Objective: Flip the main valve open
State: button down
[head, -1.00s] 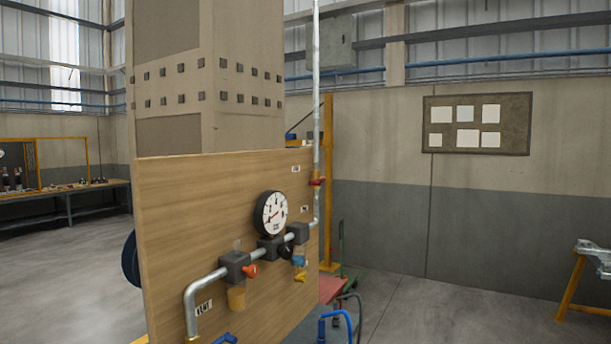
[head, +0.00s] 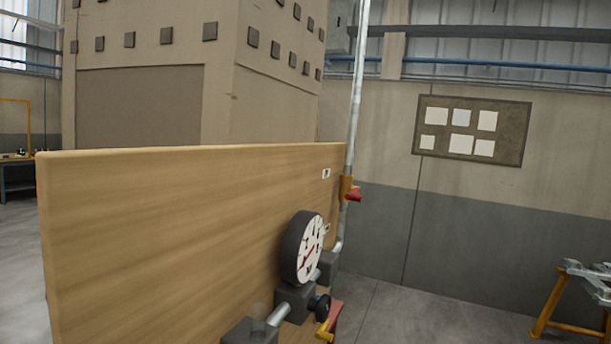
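A wooden panel (head: 150,215) carries grey pipework with several valves, and I cannot tell from the labels which is the main valve. A valve with a red handle (head: 354,195) and yellow body sits on the vertical pipe (head: 357,100) at the panel's far right edge. Lower down, a black round knob (head: 321,303) sits beside a dark block, with a yellow handle (head: 324,332) below it at the picture's bottom edge. A small white label (head: 326,174) near the panel top is unreadable. My gripper is not in view.
A round white gauge (head: 311,249) with a dark rim juts from the panel above the pipe blocks. A large beige column (head: 150,105) stands behind the panel. Open floor (head: 440,300) lies to the right, with a yellow-legged stand (head: 556,308) at the far right.

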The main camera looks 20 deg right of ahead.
aim_at(353, 196)
jog(key=z, duration=0.35)
jog(key=i, duration=1.2)
jog(key=z, duration=0.6)
